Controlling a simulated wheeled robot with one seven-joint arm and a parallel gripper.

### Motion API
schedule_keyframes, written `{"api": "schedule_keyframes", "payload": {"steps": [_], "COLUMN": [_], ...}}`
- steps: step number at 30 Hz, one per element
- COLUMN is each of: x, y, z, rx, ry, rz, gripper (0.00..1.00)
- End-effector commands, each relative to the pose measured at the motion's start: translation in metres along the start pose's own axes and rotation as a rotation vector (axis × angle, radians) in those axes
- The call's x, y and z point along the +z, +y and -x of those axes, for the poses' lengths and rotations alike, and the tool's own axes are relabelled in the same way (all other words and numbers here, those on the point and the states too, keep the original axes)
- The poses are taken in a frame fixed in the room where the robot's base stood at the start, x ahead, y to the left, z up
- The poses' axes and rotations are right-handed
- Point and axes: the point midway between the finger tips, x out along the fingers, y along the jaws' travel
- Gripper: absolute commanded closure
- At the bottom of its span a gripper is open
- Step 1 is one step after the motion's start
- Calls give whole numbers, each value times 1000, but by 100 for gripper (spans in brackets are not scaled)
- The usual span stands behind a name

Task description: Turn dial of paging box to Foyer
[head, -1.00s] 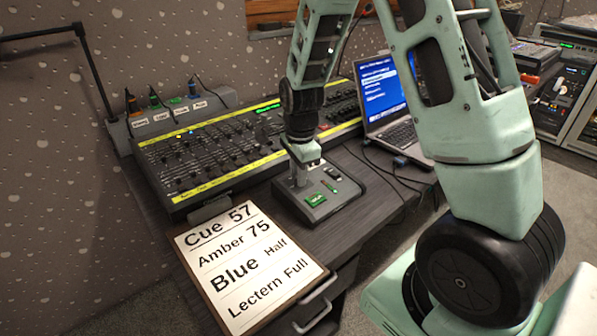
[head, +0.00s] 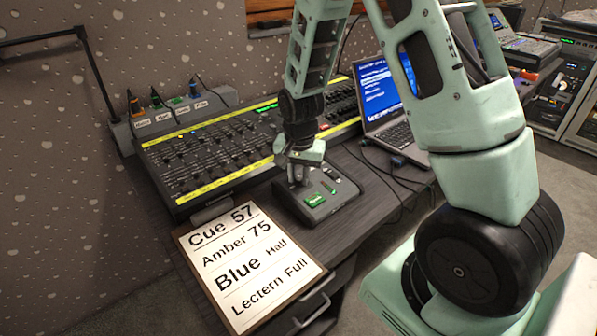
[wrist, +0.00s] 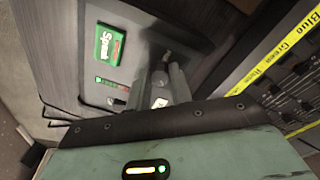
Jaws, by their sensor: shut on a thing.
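The paging box (head: 335,207) is a low dark grey box on the desk, in front of the fader console. It has a green button (head: 314,199) on top, which reads "Speak" in the wrist view (wrist: 109,45). My gripper (head: 298,183) points down at the box's left rear part and is shut on the dial there. In the wrist view my gripper's fingers (wrist: 162,88) stand close together over the dial. The fingers hide most of the dial, so I cannot read its pointer or position labels.
The fader console (head: 225,145) with yellow strips stands behind the box. An open laptop (head: 385,95) is to the right, with cables on the desk. A cue sign (head: 250,265) lies at the front left. A lamp arm (head: 95,75) rises at the left.

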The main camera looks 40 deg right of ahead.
Motion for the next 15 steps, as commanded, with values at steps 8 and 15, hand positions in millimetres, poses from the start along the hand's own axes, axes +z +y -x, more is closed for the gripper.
{"api": "schedule_keyframes", "payload": {"steps": [8, 15], "x": [0, 0], "y": [1, 2], "z": [1, 1], "rx": [-8, -14], "ry": [13, 24], "rz": [259, 456], "gripper": [100, 100]}}
